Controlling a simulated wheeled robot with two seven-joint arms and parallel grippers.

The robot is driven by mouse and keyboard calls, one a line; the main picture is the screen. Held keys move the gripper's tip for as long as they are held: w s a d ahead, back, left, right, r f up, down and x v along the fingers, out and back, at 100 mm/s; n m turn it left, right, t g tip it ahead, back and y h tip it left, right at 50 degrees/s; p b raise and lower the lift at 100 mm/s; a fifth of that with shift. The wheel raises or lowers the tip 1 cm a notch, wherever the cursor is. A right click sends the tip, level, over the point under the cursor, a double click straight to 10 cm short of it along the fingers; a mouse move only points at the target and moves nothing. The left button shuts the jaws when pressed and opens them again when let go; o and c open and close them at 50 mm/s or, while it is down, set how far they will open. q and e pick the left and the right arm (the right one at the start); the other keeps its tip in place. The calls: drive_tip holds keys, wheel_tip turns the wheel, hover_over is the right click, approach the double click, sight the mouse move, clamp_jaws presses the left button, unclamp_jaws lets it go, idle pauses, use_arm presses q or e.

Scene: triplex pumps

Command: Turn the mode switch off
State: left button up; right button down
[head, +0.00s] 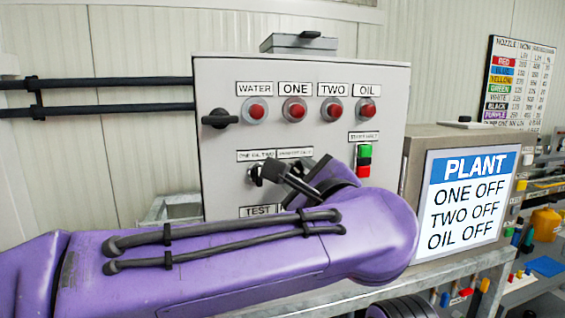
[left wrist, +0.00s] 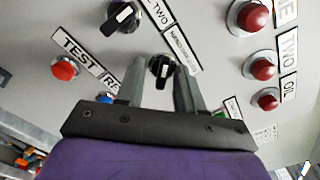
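The grey control panel (head: 225,180) faces me, with a row of red lamps along its top. A black rotary switch (left wrist: 160,70) with a pale pointer mark, under a small label too blurred to read, sits between my left fingertips in the left wrist view; I take it for the mode switch. My left gripper (left wrist: 158,85) is open, one finger on each side of this knob; contact cannot be told. In the head view my left gripper (head: 290,180) hides that switch. A second black switch (left wrist: 123,16) sits beside it, below the "ONE OIL TWO" label. My right gripper is not in view.
A black isolator handle (head: 220,118) is on the panel's left side. Green and red buttons (head: 364,160) are to the right of my gripper. A red test button (left wrist: 65,70) is nearby. The plant screen (head: 468,195) reads ONE OFF, TWO OFF, OIL OFF.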

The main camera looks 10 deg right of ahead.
use_arm(q)
drive_tip(key=shift+w+d, duration=0.15)
drive_tip(key=shift+d, duration=0.1)
clamp_jaws()
